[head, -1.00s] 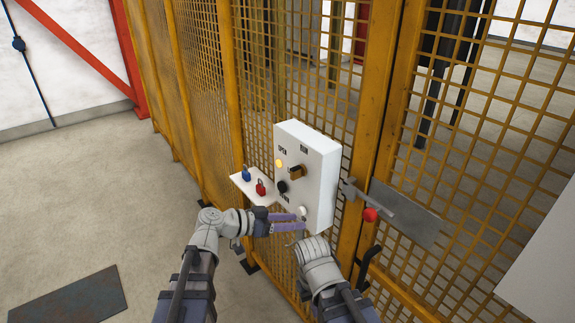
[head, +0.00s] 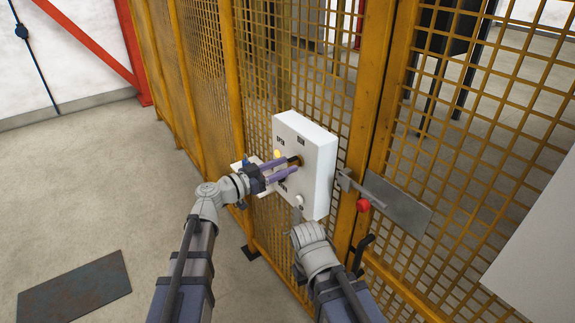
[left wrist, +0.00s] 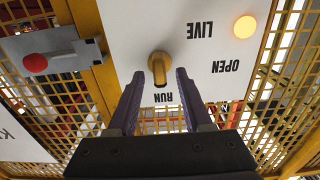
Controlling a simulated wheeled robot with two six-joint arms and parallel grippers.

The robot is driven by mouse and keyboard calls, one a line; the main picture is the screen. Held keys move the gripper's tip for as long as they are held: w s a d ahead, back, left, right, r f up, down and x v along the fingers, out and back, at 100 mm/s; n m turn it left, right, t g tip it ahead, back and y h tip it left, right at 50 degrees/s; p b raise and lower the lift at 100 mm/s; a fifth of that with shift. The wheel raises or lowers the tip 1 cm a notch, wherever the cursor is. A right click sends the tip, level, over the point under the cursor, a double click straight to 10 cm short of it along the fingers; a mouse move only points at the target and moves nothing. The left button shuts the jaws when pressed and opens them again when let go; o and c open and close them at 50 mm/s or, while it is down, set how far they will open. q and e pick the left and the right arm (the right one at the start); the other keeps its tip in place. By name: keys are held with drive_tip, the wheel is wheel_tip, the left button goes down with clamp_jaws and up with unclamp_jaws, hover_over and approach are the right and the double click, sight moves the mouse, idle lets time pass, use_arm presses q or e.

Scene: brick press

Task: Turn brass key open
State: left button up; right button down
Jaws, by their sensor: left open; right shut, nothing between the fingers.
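The brass key (left wrist: 158,66) stands out from the face of the white control box (left wrist: 120,20), close to the RUN label in the left wrist view. In the head view the key (head: 297,160) is partly covered by my left gripper (head: 292,166). My left gripper (left wrist: 159,88) is open, with its purple fingers pointing at the box face, one to each side of the key. I cannot tell whether either finger touches it. My right gripper (head: 298,213) is shut and empty below the box's lower edge, mostly hidden behind its own wrist.
A yellow lamp (left wrist: 245,27) glows beside the OPEN label. A white shelf (head: 237,165) left of the box is mostly hidden by my left gripper. A gate latch with a red knob (head: 363,205) sits right of the box. Yellow mesh fence stands behind.

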use_arm(q)
drive_tip(key=shift+x, duration=0.85)
drive_tip(key=shift+c, duration=0.2)
clamp_jaws()
